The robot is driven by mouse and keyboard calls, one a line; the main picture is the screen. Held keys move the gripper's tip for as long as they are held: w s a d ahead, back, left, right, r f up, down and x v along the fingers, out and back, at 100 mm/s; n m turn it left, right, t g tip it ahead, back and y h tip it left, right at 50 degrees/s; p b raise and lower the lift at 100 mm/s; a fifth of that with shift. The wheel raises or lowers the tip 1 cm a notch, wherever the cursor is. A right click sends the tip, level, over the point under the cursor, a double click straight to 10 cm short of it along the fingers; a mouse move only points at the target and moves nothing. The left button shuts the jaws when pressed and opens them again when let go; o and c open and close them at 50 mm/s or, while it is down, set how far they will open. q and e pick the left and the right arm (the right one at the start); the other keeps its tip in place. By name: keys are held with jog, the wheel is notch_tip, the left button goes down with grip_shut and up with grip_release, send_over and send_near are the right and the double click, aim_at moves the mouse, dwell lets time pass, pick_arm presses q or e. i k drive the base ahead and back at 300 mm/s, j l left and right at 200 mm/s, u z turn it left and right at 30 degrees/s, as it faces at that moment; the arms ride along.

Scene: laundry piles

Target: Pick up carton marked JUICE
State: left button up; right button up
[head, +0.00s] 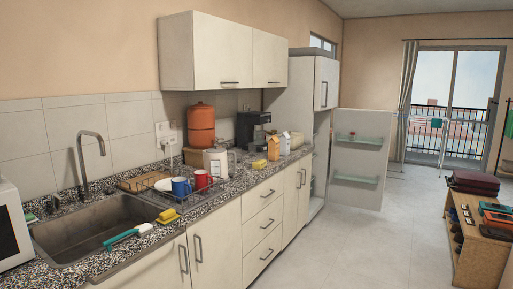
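Two small cartons stand upright side by side on the far part of the kitchen counter in the head view: one yellow-orange carton (273,148) and one pale carton with orange (285,144). They are small in the picture, and I cannot read any lettering, so I cannot tell which one is marked JUICE. Neither of my grippers is in view, and nothing of mine touches the cartons.
The granite counter (110,262) holds a sink (95,232), a dish rack with blue (180,187) and red mugs (202,179), a white kettle (216,160) and a coffee maker (252,130). An open door with shelves (358,160) stands beyond. The floor (370,245) is clear; a wooden bench (480,255) stands right.

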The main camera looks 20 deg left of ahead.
aim_at(274, 144)
jog(key=i+u, duration=0.3)
jog(key=i+l+u, duration=0.1)
jog(key=u, duration=0.25)
jog(key=i+l+u, duration=0.25)
jog(key=i+l, duration=0.25)
jog(key=i+l+u, duration=0.2)
jog(key=i+l, duration=0.25)
jog(key=l, duration=0.2)
jog(key=i+l, duration=0.8)
jog(key=l, duration=0.25)
jog(key=i+l+u, duration=0.1)
jog(key=i+l, duration=0.3)
jog(key=l, duration=0.1)
